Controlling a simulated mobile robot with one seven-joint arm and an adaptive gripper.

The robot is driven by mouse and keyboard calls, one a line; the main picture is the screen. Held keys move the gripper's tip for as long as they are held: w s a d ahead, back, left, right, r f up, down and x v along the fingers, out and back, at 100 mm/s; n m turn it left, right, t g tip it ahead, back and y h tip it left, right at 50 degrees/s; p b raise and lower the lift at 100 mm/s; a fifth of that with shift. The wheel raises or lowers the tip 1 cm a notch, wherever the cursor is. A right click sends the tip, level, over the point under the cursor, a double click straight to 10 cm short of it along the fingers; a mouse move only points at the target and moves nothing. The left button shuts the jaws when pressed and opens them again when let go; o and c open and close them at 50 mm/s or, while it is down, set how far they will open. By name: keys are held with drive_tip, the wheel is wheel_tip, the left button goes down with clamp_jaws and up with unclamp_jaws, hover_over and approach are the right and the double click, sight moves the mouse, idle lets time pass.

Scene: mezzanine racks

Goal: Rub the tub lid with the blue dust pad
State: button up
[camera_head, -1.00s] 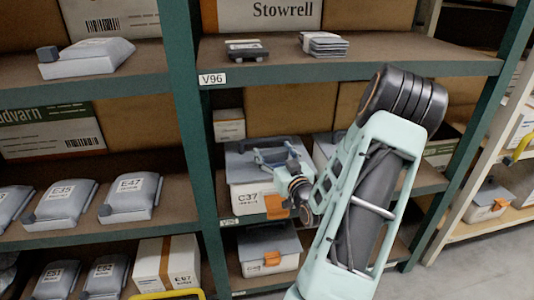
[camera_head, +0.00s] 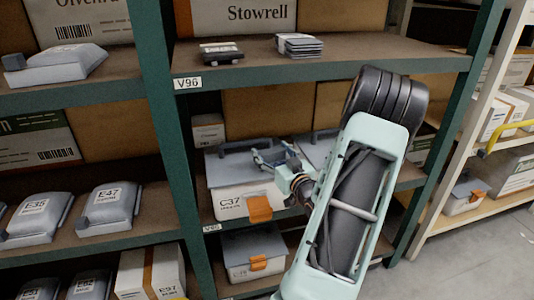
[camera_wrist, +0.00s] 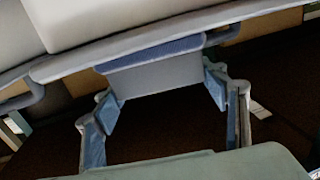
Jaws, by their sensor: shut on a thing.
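The tub marked C37 (camera_head: 232,206) is white with an orange latch and stands on the middle shelf. Its grey-blue lid (camera_head: 224,172) is on and has a handle. My gripper (camera_head: 262,158) is at the right part of this lid, low over it. In the wrist view my gripper (camera_wrist: 161,98) is shut on the dust pad (camera_wrist: 155,76), a grey block with a blue face (camera_wrist: 155,52). The blue face lies along a grey edge, apparently the lid; I cannot tell whether they touch. The pad is not clear in the head view.
Another lidded tub (camera_head: 318,146) stands to the right, partly behind my arm. A similar tub (camera_head: 252,254) is on the shelf below. The upper shelf edge (camera_head: 320,70) and green posts (camera_head: 172,150) close in the space.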

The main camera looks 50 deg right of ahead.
drive_tip(key=shift+s+d+f, duration=0.15)
drive_tip(key=shift+s+d, duration=0.55)
drive_tip(key=shift+d, duration=0.35)
drive_tip(key=shift+b, duration=0.45)
drive_tip(key=shift+w+a, duration=0.5)
drive_tip(key=shift+a, duration=0.3)
drive_tip(key=shift+w+a+b, duration=0.35)
drive_tip(key=shift+w+a, duration=0.15)
drive_tip(key=shift+a, duration=0.25)
drive_tip(key=shift+w+a+b, duration=0.3)
drive_tip(key=shift+w+a, duration=0.15)
drive_tip(key=shift+a, duration=0.3)
drive_tip(key=shift+w+a+b, duration=0.35)
drive_tip(key=shift+w+a, duration=0.15)
drive_tip(key=shift+a, duration=0.25)
drive_tip(key=shift+w+a+b, duration=0.6)
drive_tip(key=shift+w+a, duration=0.15)
drive_tip(key=shift+a, duration=0.4)
drive_tip(key=shift+w+a+b, duration=0.55)
drive_tip(key=shift+w+a, duration=0.15)
drive_tip(key=shift+a, duration=0.45)
drive_tip(key=shift+w+a+b, duration=0.6)
drive_tip(key=shift+w+a, duration=0.15)
drive_tip(key=shift+a, duration=0.4)
drive_tip(key=shift+w+a+b, duration=0.4)
drive_tip(key=shift+w+a, duration=0.25)
drive_tip(key=shift+a, duration=0.3)
drive_tip(key=shift+r, duration=0.2)
